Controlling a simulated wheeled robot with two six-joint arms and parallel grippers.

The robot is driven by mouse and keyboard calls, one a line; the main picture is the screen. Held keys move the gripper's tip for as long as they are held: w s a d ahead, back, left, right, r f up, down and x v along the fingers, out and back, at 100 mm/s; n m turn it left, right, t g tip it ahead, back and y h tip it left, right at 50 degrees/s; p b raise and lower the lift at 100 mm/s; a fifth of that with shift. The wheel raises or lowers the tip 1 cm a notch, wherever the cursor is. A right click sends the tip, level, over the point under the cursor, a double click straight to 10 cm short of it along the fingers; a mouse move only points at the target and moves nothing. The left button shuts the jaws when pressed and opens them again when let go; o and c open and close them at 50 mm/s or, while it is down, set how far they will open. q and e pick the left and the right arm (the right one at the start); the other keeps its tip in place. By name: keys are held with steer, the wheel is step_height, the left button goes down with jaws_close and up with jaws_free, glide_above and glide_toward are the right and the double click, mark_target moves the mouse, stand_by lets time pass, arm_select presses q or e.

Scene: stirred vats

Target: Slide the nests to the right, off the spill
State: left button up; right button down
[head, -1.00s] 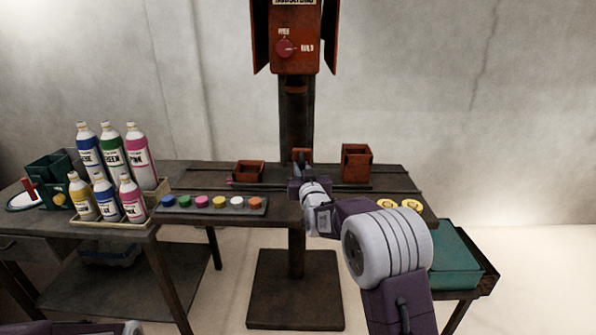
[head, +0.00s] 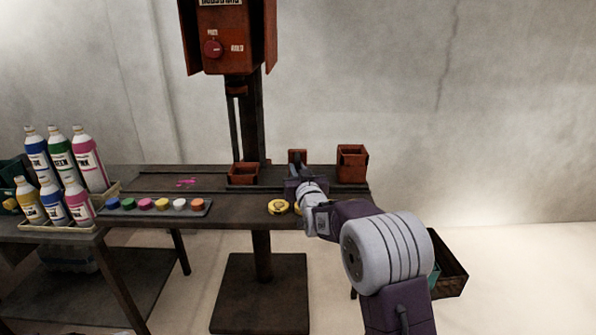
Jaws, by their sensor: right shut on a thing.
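The nests are rust-red, open-topped boxes on the dark bench. The left nest (head: 243,173) is low, the right nest (head: 351,163) is taller, and a middle red part (head: 297,156) shows behind my right gripper. The spill (head: 186,182) is a small pink smear on the bench, left of the left nest with bare bench between them. My right gripper (head: 296,165) is shut at the middle of the row of nests; its jaws hide the exact point of hold. My left gripper is not in view.
Bottles (head: 88,160) stand left. A dark bin (head: 452,265) is below right.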

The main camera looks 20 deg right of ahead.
steer(key=c, duration=1.7)
jaws_free()
steer(key=shift+d, duration=0.15)
steer(key=o, duration=0.3)
steer(key=shift+s+d, duration=0.1)
steer(key=shift+d, duration=0.1)
steer(key=shift+o, duration=0.2)
steer(key=shift+a, duration=0.1)
steer(key=shift+s, duration=0.1)
steer(key=s, duration=0.9)
steer(key=shift+a+p, duration=0.35)
steer(key=shift+p, duration=0.05)
